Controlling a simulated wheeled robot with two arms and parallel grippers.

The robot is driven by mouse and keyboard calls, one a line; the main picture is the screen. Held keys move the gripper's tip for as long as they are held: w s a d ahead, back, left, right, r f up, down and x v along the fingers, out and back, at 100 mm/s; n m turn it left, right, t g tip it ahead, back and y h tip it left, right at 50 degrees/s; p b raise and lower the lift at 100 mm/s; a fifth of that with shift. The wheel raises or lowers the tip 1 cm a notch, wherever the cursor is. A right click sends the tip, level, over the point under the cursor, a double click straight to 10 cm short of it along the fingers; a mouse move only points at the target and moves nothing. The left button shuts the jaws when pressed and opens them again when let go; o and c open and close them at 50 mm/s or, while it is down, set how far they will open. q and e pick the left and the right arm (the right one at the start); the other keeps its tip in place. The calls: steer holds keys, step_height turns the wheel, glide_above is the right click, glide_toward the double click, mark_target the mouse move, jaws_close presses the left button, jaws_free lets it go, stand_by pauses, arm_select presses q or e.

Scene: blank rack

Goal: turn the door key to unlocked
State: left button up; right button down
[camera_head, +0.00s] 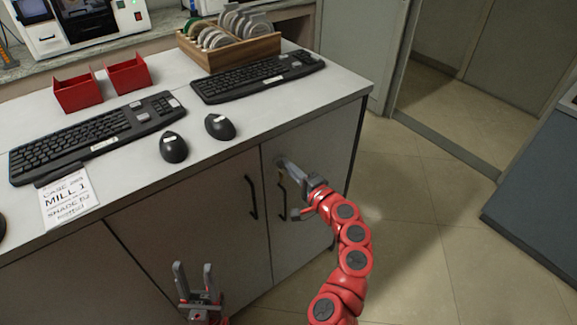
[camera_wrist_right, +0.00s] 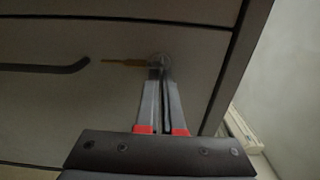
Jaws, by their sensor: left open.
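The door key's round lock (camera_wrist_right: 158,59) is on the cabinet door in the right wrist view, directly at the tips of my right gripper (camera_wrist_right: 161,72). The two fingers are close together there and look shut on the key, which is mostly hidden between them. A thin yellow-brown strip (camera_wrist_right: 122,62) extends left from the lock. In the head view my right gripper (camera_head: 287,168) reaches the upper part of the right cabinet door (camera_head: 330,150). My left gripper (camera_head: 193,272) is open and empty, low in front of the cabinet.
Dark bar handles are on the left door (camera_head: 252,198) and right door, the latter also in the right wrist view (camera_wrist_right: 45,68). The counter (camera_head: 250,130) above holds keyboards, mice, red bins and a wooden rack (camera_head: 232,52). Floor (camera_head: 430,220) is clear at right.

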steer(key=c, duration=1.1)
jaws_free()
steer(key=shift+o, duration=0.2)
steer(key=b+v, duration=0.2)
steer(key=v, duration=1.5)
steer(key=shift+s+d, duration=0.15)
